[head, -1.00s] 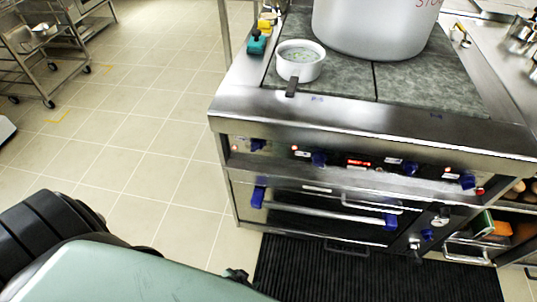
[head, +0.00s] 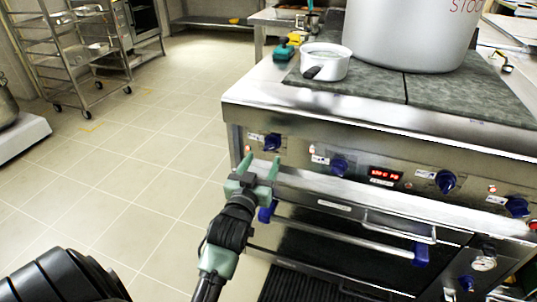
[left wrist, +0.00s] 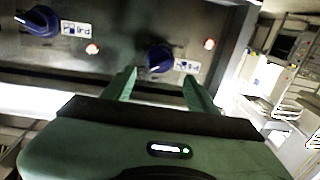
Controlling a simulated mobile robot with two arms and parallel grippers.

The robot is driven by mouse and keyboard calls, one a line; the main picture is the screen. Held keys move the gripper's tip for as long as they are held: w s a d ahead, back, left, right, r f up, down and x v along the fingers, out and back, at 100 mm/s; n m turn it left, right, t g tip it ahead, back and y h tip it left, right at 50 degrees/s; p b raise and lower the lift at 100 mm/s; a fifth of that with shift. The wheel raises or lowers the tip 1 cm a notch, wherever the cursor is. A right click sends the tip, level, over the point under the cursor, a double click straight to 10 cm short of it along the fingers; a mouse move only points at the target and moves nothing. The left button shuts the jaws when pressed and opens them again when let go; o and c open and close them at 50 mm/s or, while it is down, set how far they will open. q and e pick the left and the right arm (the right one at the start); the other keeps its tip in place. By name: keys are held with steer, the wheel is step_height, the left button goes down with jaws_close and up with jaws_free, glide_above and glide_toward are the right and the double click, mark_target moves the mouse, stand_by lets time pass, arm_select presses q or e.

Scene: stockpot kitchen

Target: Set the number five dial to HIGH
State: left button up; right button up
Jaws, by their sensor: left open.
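Several blue dials sit on the steel range's front panel. The leftmost dial (head: 272,141) is just beyond my left gripper (head: 261,164), whose two green fingers are apart with nothing between them. In the left wrist view, a blue dial (left wrist: 159,57) lies ahead of the gap between the fingers (left wrist: 159,79), apart from them. Another dial (left wrist: 38,20) is at upper left there. The other upper dials are the second (head: 339,166), third (head: 446,181) and fourth (head: 516,206). A lower dial (head: 466,283) sits right of the oven door. The labels are too blurred to tell which is number five. My right gripper is out of view.
An oven handle bar (head: 345,235) with blue ends juts out below the panel. A red display (head: 384,175) sits among the dials. A stockpot (head: 410,35) and a small white pan (head: 325,62) stand on top. The tiled floor (head: 150,150) at left is open.

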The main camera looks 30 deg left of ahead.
mark_target(269, 148)
arm_select(q)
steer(key=b+x, duration=0.1)
steer(key=x, duration=0.5)
steer(key=shift+w, duration=0.2)
steer(key=shift+c, duration=0.4)
